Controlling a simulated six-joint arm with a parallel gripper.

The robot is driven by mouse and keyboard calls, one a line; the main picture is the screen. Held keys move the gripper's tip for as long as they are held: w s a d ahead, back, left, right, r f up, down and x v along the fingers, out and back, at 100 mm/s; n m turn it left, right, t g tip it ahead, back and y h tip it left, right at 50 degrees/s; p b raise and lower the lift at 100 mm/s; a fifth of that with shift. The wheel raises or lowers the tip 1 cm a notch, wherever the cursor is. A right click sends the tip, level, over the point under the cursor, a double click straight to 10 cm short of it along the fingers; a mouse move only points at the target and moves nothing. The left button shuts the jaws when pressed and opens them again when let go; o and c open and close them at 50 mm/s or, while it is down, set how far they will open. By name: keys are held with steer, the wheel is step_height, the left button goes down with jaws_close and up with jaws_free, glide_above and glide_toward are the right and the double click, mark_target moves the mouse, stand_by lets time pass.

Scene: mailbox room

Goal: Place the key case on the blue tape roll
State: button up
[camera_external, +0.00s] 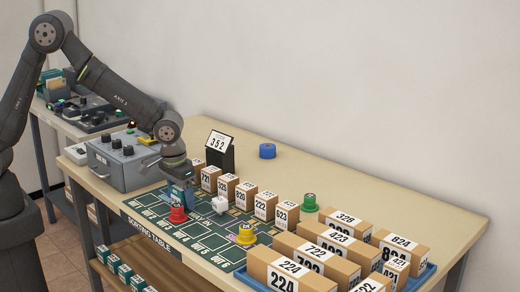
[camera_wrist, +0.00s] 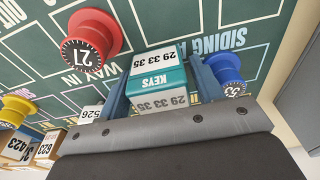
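The key case (camera_wrist: 157,80), a small teal and white box marked KEYS, sits between the two fingers of my gripper (camera_wrist: 160,90) in the wrist view. The fingers lie close along both its sides, and my gripper looks shut on it. In the external view my gripper (camera_external: 181,192) is low over the left part of the green sorting mat, and the case is mostly hidden there. Whether the case touches the mat is unclear. The blue tape roll (camera_external: 267,151) lies on the bare table toward the wall, apart from my gripper, behind the row of small boxes.
A red stamp (camera_external: 178,214) and a blue stamp (camera_wrist: 226,72) stand close to my gripper. A white cube (camera_external: 219,206), yellow stamp (camera_external: 246,235) and green roll (camera_external: 309,202) stand farther right. Small numbered boxes (camera_external: 246,194) and the 352 sign (camera_external: 219,148) stand before the tape roll.

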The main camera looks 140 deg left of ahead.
mark_target(176, 189)
steer(key=shift+o, duration=0.4)
steer(key=shift+o, duration=0.4)
steer(key=r, duration=0.4)
steer(key=d+r, duration=0.1)
steer(key=r, duration=0.7)
steer(key=shift+d+r, duration=0.15)
steer(key=shift+d, duration=0.1)
